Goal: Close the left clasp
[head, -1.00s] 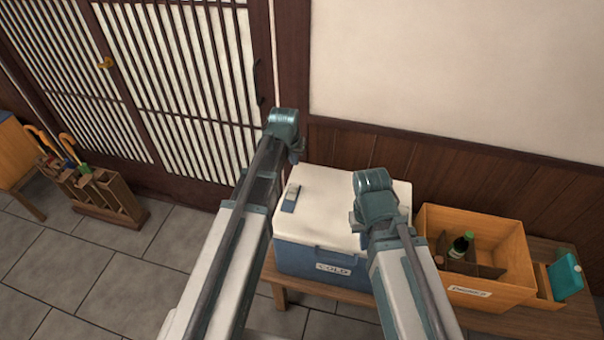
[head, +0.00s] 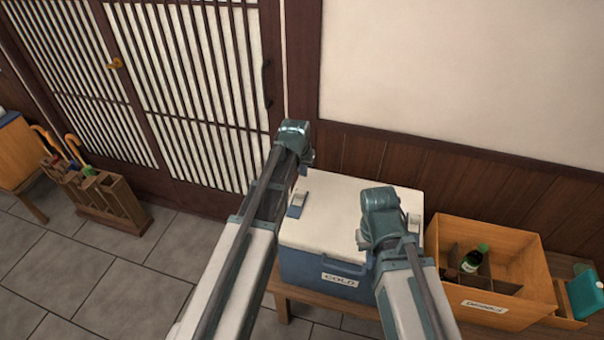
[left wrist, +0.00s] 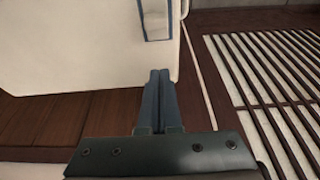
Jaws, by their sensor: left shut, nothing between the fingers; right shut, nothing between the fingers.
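The cooler (head: 335,205) is a blue box with a white lid and a "COLD" label, standing on a wooden bench.
A wooden drinks crate (head: 505,310) with dividers and bottles stands right of the cooler. A teal object (head: 583,293) is at the far right. A slatted door (head: 190,90) and panelled wall stand behind. An umbrella stand (head: 110,205) is on the left floor.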

